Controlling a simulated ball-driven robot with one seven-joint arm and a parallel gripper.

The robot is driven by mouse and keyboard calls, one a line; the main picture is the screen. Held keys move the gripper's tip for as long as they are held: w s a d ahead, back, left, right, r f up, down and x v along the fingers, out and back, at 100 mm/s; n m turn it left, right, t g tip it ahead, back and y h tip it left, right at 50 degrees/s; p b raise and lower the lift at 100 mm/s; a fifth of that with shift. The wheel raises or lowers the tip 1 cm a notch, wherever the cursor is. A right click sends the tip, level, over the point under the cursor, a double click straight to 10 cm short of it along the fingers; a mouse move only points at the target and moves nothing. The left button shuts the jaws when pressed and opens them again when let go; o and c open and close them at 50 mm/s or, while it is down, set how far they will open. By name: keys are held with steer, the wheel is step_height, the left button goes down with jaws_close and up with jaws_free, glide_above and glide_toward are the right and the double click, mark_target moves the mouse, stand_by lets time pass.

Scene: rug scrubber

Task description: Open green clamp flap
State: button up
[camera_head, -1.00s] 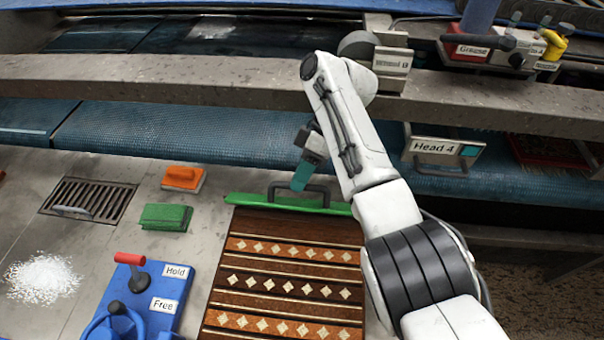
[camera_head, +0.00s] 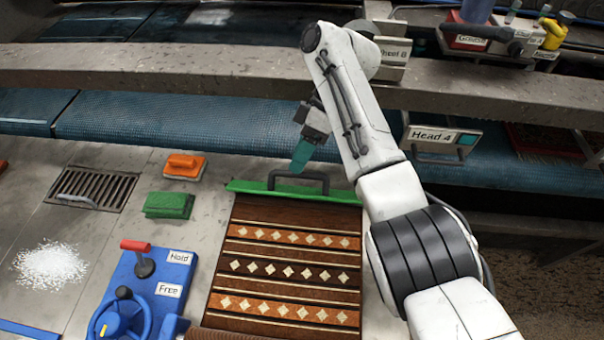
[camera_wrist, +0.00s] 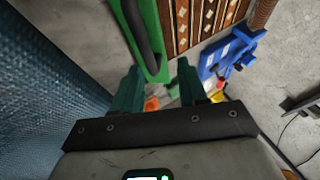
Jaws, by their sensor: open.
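The green clamp flap (camera_head: 255,188) lies along the far edge of the patterned rug (camera_head: 290,255). Its dark handle (camera_head: 299,178) stands up from the middle of the flap. In the wrist view the flap (camera_wrist: 140,18) and its dark handle (camera_wrist: 143,38) are at the top, beyond the fingers. My gripper (camera_wrist: 158,85) has its two teal fingers apart, with nothing held between them. In the head view my gripper (camera_head: 302,157) is close to the handle, just behind and above it, and its far side is hidden. The fingers look apart from the handle in the wrist view.
An orange block (camera_head: 184,167) and a green block (camera_head: 169,205) lie left of the flap. A blue unit with a red-knobbed lever (camera_head: 138,250) stands front left. A grey beam (camera_head: 160,80) and blue mesh belt (camera_head: 200,130) run behind. White powder (camera_head: 50,265) lies left.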

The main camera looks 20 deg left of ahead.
steer(key=shift+s+d+r+p, duration=0.3)
steer(key=shift+s+r+p, duration=0.2)
steer(key=shift+r+p, duration=0.5)
steer(key=s+d+r+p, duration=0.4)
steer(key=s+r, duration=0.3)
steer(key=s, duration=0.4)
steer(key=shift+s+d+r, duration=0.2)
steer(key=shift+s+d, duration=0.2)
steer(key=shift+d, duration=0.05)
